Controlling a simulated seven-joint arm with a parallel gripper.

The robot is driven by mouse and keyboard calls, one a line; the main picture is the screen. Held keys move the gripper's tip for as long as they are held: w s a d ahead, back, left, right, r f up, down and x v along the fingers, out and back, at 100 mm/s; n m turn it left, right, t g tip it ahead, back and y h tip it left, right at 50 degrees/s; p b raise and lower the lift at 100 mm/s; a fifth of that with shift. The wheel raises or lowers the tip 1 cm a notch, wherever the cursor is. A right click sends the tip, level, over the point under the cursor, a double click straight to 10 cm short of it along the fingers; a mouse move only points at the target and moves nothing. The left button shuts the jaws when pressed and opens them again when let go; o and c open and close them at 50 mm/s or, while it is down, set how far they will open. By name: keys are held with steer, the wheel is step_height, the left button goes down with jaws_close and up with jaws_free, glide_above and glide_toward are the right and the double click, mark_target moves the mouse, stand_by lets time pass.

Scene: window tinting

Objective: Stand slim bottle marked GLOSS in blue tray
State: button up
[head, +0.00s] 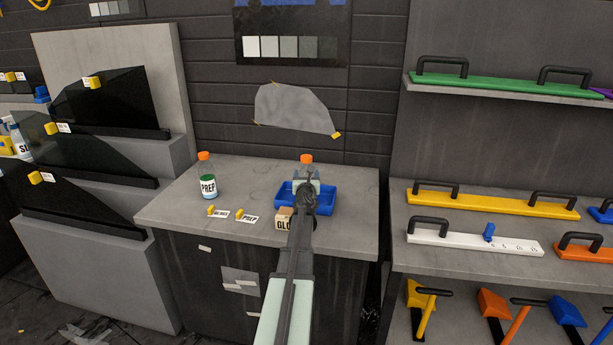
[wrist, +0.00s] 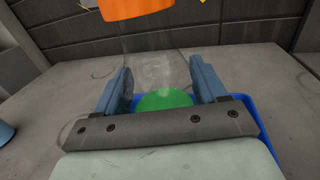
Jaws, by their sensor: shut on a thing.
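A clear bottle with an orange cap (head: 306,158) is between the fingers of my gripper (head: 306,181), which is shut on it. The wrist view shows its clear body (wrist: 158,72) upright or nearly so, with green liquid low inside. Its label is not visible, so I cannot read GLOSS on it. The blue tray (head: 331,203) is on the grey counter, directly around and behind my gripper. The bottle is over or in the tray; my gripper hides its base, so I cannot tell whether it touches the tray floor.
A bottle marked PREP (head: 208,178) with an orange cap stands at the counter's left. A small wooden block marked GLO… (head: 284,219) sits in front of the tray, partly hidden by my arm. Small yellow-tabbed cards lie between them. The counter's right side is clear.

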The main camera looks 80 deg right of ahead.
steer(key=shift+f, duration=0.2)
steer(key=o, duration=1.2)
steer(key=shift+r, duration=0.2)
steer(key=s+a, duration=0.2)
steer(key=a, duration=1)
steer(key=shift+s, duration=0.2)
steer(key=shift+d, duration=0.1)
